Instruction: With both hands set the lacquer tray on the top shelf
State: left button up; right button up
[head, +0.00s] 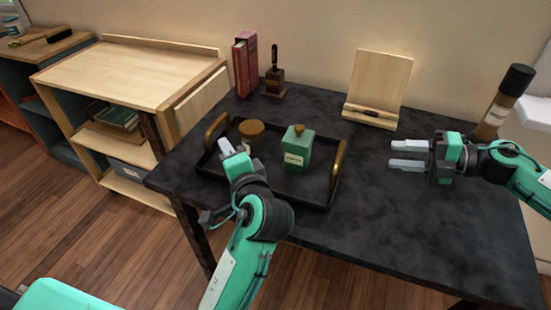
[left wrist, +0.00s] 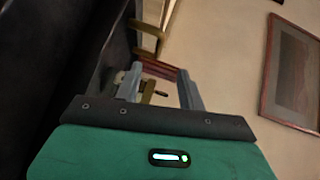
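The black lacquer tray (head: 310,188) lies on the dark table. Its brass handles stand at the left end (head: 213,131) and the right end (head: 338,166). A green bottle (head: 297,150) and a wooden-lidded jar (head: 252,129) stand in it. My left gripper (head: 231,149) is over the tray's near left part, close to the left handle. In the left wrist view its fingers (left wrist: 160,76) are apart, with a brass handle (left wrist: 148,91) showing between or beyond them; contact cannot be told. My right gripper (head: 391,154) is open and empty, right of the tray. The wooden shelf top (head: 130,70) at left is bare.
Red books (head: 245,64) and a dark stamp-like object (head: 274,80) stand at the table's back. A wooden stand (head: 380,80) is behind the tray, and a dark-capped bottle (head: 503,100) is at the back right. The table's front right is clear.

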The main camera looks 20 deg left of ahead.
aim_at(212, 126)
pick_arm(q)
jog(key=x, duration=1.4)
pick_arm(e)
jog(key=x, duration=1.4)
jog(key=shift+s, duration=0.1)
pick_arm(q)
jog(key=shift+s, duration=0.1)
jog(key=shift+c, duration=0.2)
pick_arm(e)
jog(key=shift+c, duration=0.2)
pick_arm(q)
grip_shut()
pick_arm(e)
jog(key=shift+d, duration=0.1)
grip_shut()
